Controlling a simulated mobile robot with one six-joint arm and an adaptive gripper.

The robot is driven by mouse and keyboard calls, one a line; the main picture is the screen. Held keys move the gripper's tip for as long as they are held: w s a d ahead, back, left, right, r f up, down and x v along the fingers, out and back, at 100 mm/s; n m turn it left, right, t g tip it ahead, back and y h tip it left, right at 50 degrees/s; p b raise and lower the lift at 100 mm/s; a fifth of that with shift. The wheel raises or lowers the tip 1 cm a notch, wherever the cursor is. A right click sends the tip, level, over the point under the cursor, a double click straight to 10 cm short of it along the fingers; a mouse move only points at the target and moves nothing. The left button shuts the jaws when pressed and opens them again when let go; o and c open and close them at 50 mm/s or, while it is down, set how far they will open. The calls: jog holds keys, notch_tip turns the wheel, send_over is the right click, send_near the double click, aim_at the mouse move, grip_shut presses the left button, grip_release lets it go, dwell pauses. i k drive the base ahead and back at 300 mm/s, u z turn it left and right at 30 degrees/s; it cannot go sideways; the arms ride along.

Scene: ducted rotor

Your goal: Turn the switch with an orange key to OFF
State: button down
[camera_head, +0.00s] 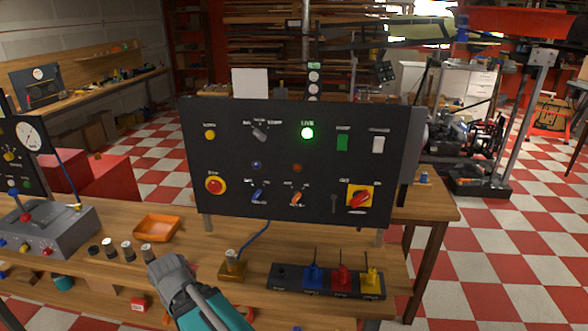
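The switch with an orange key (296,199) is on the lower middle of the dark upright panel (215,112). Its key looks tilted, with the top leaning right. Small white labels sit around it, too blurred to read. A similar switch with a blue key (258,195) is just left of it. My gripper (163,264) is at the lower left, in front of the bench and well apart from the orange key. I see it mostly from behind, so its fingers and whether they are open are unclear.
The panel also bears a red push button (215,185), a red rotary switch on yellow (360,198), a grey selector (260,134) and a lit green lamp (307,133). On the bench are an orange tray (157,228), a brass-coloured block (232,268) and a black rack (328,285) with coloured pieces.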

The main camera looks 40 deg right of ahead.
aim_at(298, 195)
jog(key=z, duration=1.25)
jog(key=k, duration=0.45)
jog(key=z, duration=0.05)
jog(key=i, duration=0.5)
jog(key=u, duration=0.05)
